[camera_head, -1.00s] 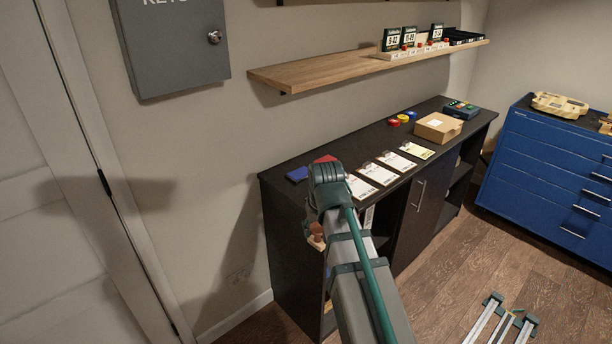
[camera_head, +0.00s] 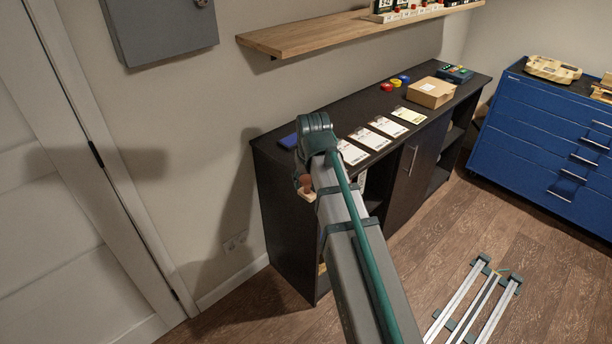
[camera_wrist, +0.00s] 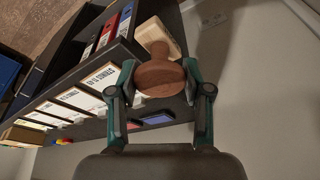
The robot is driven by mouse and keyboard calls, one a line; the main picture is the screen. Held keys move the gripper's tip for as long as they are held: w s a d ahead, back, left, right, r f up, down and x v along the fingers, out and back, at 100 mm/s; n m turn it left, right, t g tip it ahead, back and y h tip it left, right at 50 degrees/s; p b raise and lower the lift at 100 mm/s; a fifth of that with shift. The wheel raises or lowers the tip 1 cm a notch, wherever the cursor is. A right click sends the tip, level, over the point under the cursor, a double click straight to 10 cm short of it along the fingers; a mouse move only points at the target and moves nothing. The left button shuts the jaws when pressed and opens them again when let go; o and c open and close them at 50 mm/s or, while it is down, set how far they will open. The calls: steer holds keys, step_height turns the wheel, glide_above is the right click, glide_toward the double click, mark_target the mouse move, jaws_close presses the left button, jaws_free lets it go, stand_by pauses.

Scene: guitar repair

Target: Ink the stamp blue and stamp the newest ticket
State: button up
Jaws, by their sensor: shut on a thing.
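My gripper (camera_wrist: 160,72) is shut on the brown wooden handle of the stamp (camera_wrist: 160,79) in the wrist view. The stamp's pale block lies beyond the handle; its inking face is hidden.
A cardboard box (camera_head: 431,92), small coloured round items (camera_head: 394,84) and a dark device (camera_head: 455,74) stand farther back on the cabinet. A wooden shelf (camera_head: 310,36) hangs above. Binders (camera_wrist: 108,32) stand inside the cabinet. A blue drawer chest (camera_head: 545,130) stands at right.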

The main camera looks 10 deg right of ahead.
steer(key=w+r+p, duration=0.4)
steer(key=w+p, duration=0.1)
steer(key=w, duration=1.1)
steer(key=p, duration=0.4)
glide_above(293, 139)
step_height(293, 139, down, 2)
steer(key=shift+d+f, duration=0.15)
steer(key=shift+f, duration=0.05)
steer(key=shift+a+f+b, duration=0.2)
steer(key=shift+f+b, duration=0.2)
steer(key=shift+f, duration=0.45)
steer(key=shift+s+f, duration=0.1)
steer(key=shift+f, duration=0.5)
steer(key=shift+r, duration=0.1)
